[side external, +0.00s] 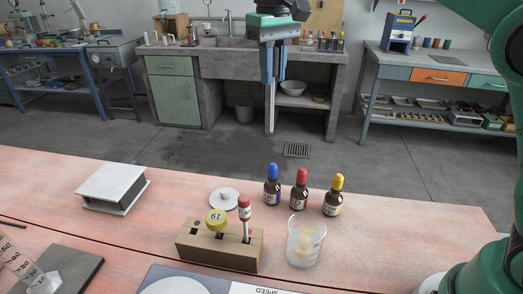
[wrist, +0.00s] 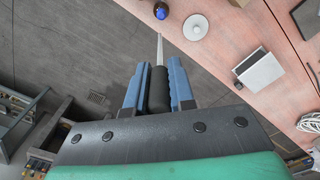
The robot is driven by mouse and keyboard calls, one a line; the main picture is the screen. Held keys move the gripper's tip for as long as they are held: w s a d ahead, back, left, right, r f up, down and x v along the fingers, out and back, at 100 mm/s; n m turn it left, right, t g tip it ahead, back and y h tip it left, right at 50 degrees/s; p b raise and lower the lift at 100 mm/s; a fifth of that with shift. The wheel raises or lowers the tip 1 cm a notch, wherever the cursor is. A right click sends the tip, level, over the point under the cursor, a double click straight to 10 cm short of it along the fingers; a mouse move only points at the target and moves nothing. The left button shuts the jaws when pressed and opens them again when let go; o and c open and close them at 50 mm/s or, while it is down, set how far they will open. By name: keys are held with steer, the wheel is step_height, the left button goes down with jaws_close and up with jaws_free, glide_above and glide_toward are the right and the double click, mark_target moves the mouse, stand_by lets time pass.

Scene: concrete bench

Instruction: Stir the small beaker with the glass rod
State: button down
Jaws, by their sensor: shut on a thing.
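My gripper (side external: 273,78) is shut on the black handle (wrist: 158,92) of the glass rod (side external: 271,112). The pale rod hangs straight down below the fingers, with its lower end free in the air. The blue fingers also show in the wrist view (wrist: 158,68), one on each side of the handle. The small beaker (side external: 306,243) stands upright at the right of the bench front, clear-walled with pale yellowish contents. In the side view the gripper and rod appear above and to the left of it, well apart. The beaker is not seen in the wrist view.
Three dropper bottles, blue (side external: 272,190), red (side external: 299,194) and yellow (side external: 334,200), stand behind the beaker. A wooden rack (side external: 218,250) with capped items is left of it. A white disc (side external: 224,198), white box (side external: 112,188) and a device marked SPEED (side external: 240,288) are nearby.

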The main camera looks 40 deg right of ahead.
steer(key=s+a+f+n, duration=0.2)
steer(key=s+n, duration=0.4)
steer(key=s, duration=0.2)
steer(key=s+a+f+n, duration=0.2)
steer(key=s+f+n, duration=0.1)
steer(key=s+n, duration=0.35)
step_height(320, 180, down, 10)
steer(key=shift+s+f+m, duration=0.2)
steer(key=shift+f+m, duration=0.05)
steer(key=shift+m, duration=0.2)
stand_by(0.3)
stand_by(0.4)
